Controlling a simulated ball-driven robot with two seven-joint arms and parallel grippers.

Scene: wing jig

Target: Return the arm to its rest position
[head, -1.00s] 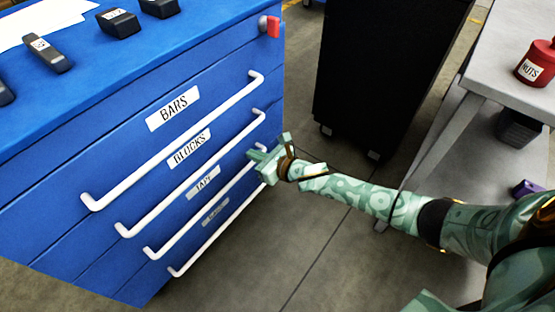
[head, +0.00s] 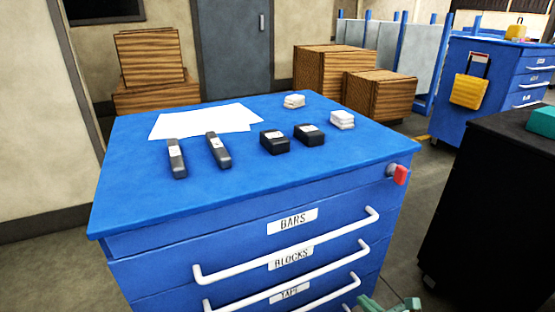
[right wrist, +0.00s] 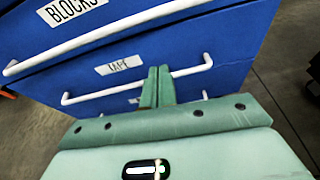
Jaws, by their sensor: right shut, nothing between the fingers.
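My right gripper (head: 388,304) shows only in part at the bottom edge of the head view, near the right side of the blue drawer cabinet (head: 130,222). In the right wrist view its two green fingers (right wrist: 157,86) are together with nothing between them. They point at the cabinet front and overlap the white handle of the drawer labelled TAPE (right wrist: 190,72). I cannot tell whether they touch it. The drawers in view look closed. Most of my right arm is outside the head view. My left gripper is not in view.
On the cabinet top are two dark bars (head: 218,150), two black blocks (head: 275,142), white stacks (head: 342,119) and paper sheets (head: 205,120). A red piece (head: 400,175) sits at its upper right corner. A black cabinet (head: 490,200) stands at right, with floor (head: 405,250) between.

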